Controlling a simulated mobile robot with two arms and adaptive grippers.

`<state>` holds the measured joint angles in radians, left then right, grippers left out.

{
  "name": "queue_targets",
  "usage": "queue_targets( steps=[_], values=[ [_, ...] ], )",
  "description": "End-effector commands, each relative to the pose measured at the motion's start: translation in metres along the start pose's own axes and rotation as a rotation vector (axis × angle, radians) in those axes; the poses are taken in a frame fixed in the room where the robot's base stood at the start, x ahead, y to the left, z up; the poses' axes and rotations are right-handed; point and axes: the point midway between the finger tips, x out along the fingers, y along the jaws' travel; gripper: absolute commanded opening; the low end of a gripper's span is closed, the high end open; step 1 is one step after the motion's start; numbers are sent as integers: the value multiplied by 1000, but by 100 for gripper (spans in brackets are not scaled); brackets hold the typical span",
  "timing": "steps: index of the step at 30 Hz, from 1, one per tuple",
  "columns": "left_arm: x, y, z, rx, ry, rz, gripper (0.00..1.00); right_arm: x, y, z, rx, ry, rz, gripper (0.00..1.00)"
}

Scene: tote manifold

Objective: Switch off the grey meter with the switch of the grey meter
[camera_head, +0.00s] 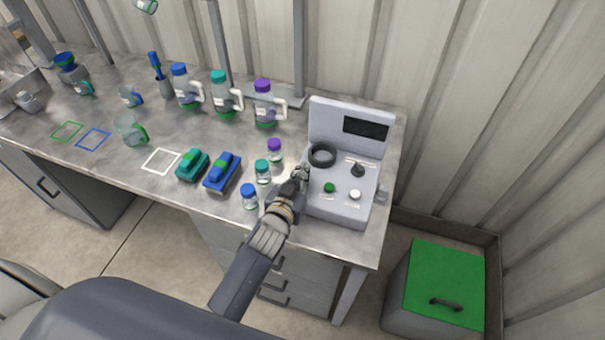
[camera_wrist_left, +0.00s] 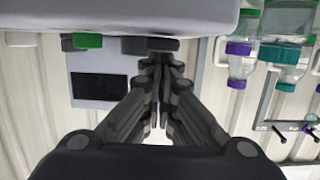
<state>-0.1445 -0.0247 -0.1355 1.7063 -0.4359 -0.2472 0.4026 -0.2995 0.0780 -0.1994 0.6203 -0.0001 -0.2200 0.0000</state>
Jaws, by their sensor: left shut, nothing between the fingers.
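The grey meter (camera_head: 345,206) stands at the right end of the bench, with a dark, blank display (camera_head: 366,127) on its upright back panel. Its top carries a black ring (camera_head: 322,154), a black knob (camera_head: 358,170), a green button (camera_head: 329,188) and a white button (camera_head: 355,194). I cannot tell which is the switch. My left gripper (camera_head: 303,172) is shut and empty at the meter's left edge, near the ring; contact is unclear. In the left wrist view, the shut fingers (camera_wrist_left: 159,62) point toward the upside-down meter, whose display (camera_wrist_left: 100,87) is dark. My right gripper is not in view.
Small jars with blue (camera_head: 249,190), teal (camera_head: 262,165) and purple (camera_head: 274,144) lids stand left of my gripper. Handled bottles (camera_head: 266,108) stand behind. Green (camera_head: 192,165) and blue (camera_head: 222,172) devices lie farther left. A green-lidded bin (camera_head: 445,275) stands on the floor at right.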

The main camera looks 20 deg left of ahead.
Motion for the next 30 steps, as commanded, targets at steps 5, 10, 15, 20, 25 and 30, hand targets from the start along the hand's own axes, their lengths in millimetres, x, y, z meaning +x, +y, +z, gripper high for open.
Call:
queue_targets(
  steps=[5,10,15,20,25,30],
  values=[
    [5,0,5,-1,0,0,0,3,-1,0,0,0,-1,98],
    [5,0,4,-1,0,0,0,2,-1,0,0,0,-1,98],
    [6,-1,-9,-1,1,0,0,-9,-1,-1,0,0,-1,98],
    [8,-4,-32,-1,1,0,0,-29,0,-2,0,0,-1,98],
    [-2,-5,-36,-1,-1,0,0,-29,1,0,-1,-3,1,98],
    [-28,-5,-41,0,0,0,0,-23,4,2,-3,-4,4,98]
  ],
)
